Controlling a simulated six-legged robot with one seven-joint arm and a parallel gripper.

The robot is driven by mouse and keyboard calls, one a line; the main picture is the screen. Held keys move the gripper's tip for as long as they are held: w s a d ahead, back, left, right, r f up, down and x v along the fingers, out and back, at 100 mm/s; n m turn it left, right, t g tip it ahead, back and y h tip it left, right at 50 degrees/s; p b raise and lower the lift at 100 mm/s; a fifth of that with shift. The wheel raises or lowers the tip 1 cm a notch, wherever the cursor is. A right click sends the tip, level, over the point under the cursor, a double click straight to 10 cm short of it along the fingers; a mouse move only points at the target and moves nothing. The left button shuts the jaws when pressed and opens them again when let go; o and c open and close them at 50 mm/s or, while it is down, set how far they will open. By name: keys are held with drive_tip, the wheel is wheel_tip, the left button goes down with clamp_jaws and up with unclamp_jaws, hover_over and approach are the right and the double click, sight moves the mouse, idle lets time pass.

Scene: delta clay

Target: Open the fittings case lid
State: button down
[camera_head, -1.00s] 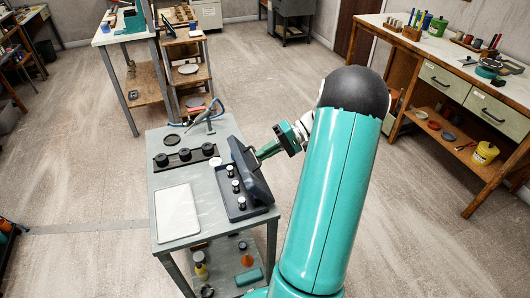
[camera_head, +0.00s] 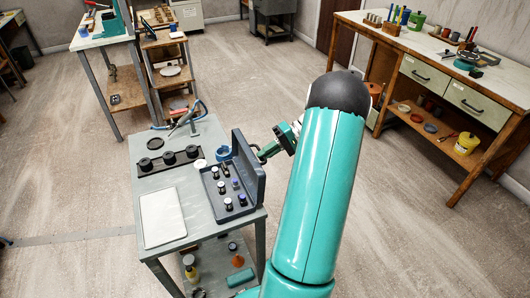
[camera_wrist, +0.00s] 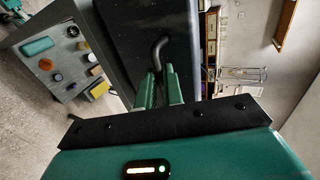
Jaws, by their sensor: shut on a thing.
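The dark grey fittings case (camera_head: 213,207) sits on the right side of the small grey table. Its lid (camera_head: 247,172) stands raised, roughly upright, on the case's right side. Several small fittings (camera_head: 228,203) with light bodies and dark or blue tops stand in the base. My gripper (camera_head: 264,154) is at the outer face of the lid. In the wrist view, my gripper's green fingers (camera_wrist: 158,83) are shut on the lid's black bent handle (camera_wrist: 160,47). The dark lid (camera_wrist: 150,25) fills the upper middle there.
A lower shelf holds bottles. A workbench (camera_head: 430,55) stands at right; the floor between is clear.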

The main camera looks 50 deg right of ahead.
drive_tip(key=shift+a+f, duration=0.25)
drive_tip(key=c, duration=1.5)
unclamp_jaws()
drive_tip(key=shift+w, duration=0.15)
drive_tip(key=v, duration=1.4)
drive_tip(key=shift+d+r, duration=0.1)
drive_tip(key=shift+r, duration=0.05)
